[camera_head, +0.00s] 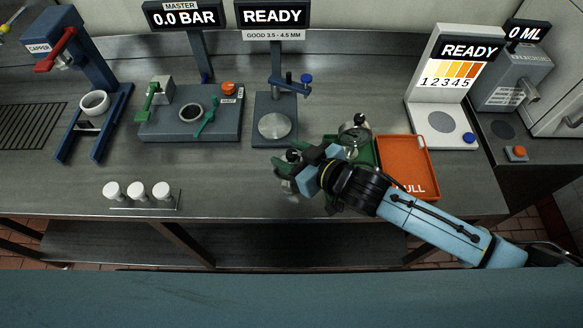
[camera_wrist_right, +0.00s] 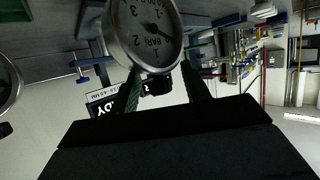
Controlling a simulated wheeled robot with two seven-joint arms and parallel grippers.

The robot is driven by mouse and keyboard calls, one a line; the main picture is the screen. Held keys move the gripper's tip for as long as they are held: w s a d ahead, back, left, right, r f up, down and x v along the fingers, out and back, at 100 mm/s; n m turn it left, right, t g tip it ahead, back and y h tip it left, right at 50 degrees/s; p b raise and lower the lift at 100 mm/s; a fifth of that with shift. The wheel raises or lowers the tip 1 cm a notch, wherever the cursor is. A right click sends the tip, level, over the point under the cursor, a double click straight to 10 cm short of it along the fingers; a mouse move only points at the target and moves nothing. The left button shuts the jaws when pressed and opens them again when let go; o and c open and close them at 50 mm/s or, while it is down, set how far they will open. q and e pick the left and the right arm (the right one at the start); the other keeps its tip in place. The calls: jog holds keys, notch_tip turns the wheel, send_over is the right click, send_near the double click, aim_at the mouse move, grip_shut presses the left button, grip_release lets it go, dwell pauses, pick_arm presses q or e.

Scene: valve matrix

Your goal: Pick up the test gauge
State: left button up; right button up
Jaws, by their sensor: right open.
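A round gauge (camera_wrist_right: 148,30) with a white dial marked BAR and a silver rim fills the top middle of the right wrist view. It lies at the tips of my right gripper's two dark fingers (camera_wrist_right: 163,88), which stand apart on either side of its lower part. In the head view my right gripper (camera_head: 297,172) is at the left edge of the green tray (camera_head: 366,152), low over the bench. A small part of a silver and black item (camera_head: 291,156) shows at its fingers. A second round gauge-like item (camera_head: 355,136) with a black knob is in the green tray. My left gripper is out of view.
A round-plate stand (camera_head: 275,126) is behind the gripper. Several white-capped items (camera_head: 137,192) stand front left. Bench between them is clear.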

grip_shut()
dwell(0.5)
